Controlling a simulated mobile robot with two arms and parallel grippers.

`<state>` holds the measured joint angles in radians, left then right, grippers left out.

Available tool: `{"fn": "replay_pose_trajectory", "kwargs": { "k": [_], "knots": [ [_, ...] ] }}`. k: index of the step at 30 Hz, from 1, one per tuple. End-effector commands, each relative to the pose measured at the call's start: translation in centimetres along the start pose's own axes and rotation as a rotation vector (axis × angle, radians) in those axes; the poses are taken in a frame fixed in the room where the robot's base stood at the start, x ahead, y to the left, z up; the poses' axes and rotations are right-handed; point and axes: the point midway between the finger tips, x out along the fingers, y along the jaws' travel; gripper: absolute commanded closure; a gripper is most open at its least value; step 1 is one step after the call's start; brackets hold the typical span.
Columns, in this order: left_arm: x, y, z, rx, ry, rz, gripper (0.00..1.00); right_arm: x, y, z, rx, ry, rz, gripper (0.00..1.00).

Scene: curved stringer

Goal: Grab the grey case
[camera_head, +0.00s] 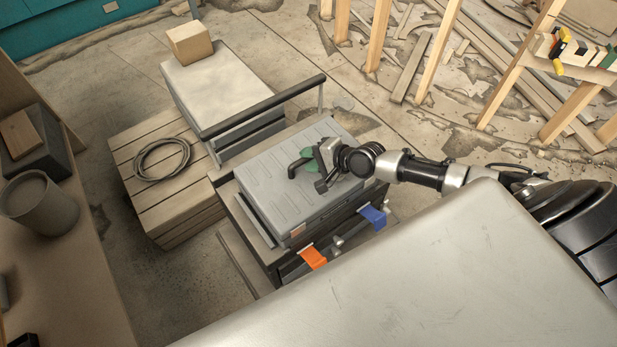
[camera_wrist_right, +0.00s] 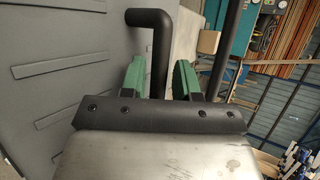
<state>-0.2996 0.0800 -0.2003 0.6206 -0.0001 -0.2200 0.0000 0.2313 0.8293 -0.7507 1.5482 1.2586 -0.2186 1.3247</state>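The grey case (camera_head: 265,190) lies flat, its ribbed lid up, on a dark cart in the middle of the head view. Its lid also fills the left of the right wrist view (camera_wrist_right: 50,70). A black bent handle (camera_head: 294,168) stands up from the lid. My right gripper (camera_head: 306,161) is over the lid at the handle, its green fingers apart. In the right wrist view the handle (camera_wrist_right: 161,55) shows between the two fingers (camera_wrist_right: 159,77), with a gap on its right side. My left gripper is not in view.
A cart with a pale top (camera_head: 215,85) and a long dark push bar (camera_head: 265,105) stands behind the case. Orange (camera_head: 313,257) and blue (camera_head: 373,215) clamps are on the near side. A coiled cable (camera_head: 162,160) lies on a wooden crate (camera_head: 185,205) at left.

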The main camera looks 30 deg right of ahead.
Motion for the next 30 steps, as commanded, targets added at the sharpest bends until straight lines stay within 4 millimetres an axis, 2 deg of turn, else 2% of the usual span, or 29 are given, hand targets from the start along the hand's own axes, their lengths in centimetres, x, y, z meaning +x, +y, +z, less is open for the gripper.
{"fn": "replay_pose_trajectory", "kwargs": {
  "k": [3,11,18,30],
  "knots": [
    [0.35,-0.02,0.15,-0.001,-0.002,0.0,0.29,1.35,0.08,-0.01,0.0,0.0,0.0,0.69],
    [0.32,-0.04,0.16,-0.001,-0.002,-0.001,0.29,1.58,0.09,0.02,-0.001,0.0,0.001,0.69],
    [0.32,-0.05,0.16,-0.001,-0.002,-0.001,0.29,1.56,0.09,0.01,0.0,0.0,0.001,1.0],
    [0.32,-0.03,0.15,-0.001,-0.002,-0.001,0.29,1.54,0.12,0.0,0.0,0.0,0.001,1.0]
  ]
}}
